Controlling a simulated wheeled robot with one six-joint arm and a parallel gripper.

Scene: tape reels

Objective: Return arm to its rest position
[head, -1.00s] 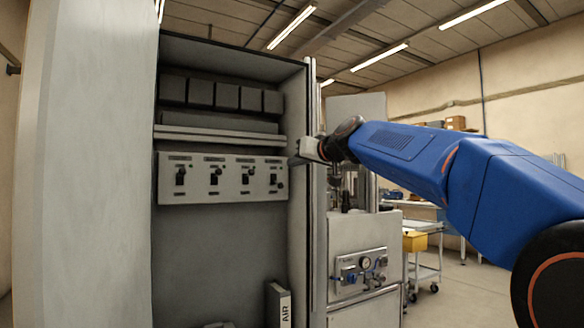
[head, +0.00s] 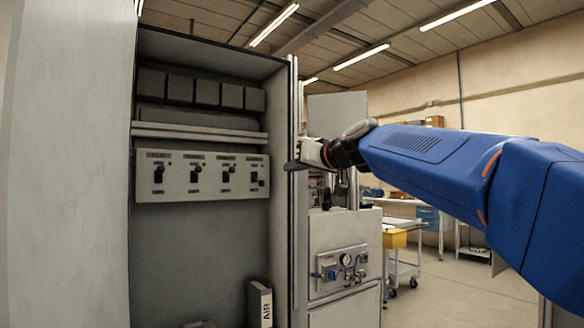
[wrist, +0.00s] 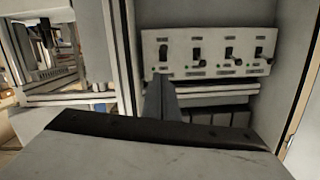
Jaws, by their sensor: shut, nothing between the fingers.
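My blue arm reaches in from the right of the head view. My gripper (head: 292,165) is at the right front edge of an open grey cabinet (head: 203,245), shut and empty. In the wrist view, my gripper's dark fingers (wrist: 160,88) appear as one narrow bar in front of the cabinet. A light panel (head: 202,186) with several black toggle switches is inside the cabinet, left of my gripper. The panel also shows in the wrist view (wrist: 203,71), above the dark blocks. No contact between gripper and cabinet can be made out.
The cabinet's open door (head: 70,170) fills the left side. A machine with a gauge panel (head: 340,270) stands right of the cabinet, below my gripper. A binder marked AIR (head: 260,303) stands low in the cabinet. A yellow box (head: 394,238) is on a cart behind.

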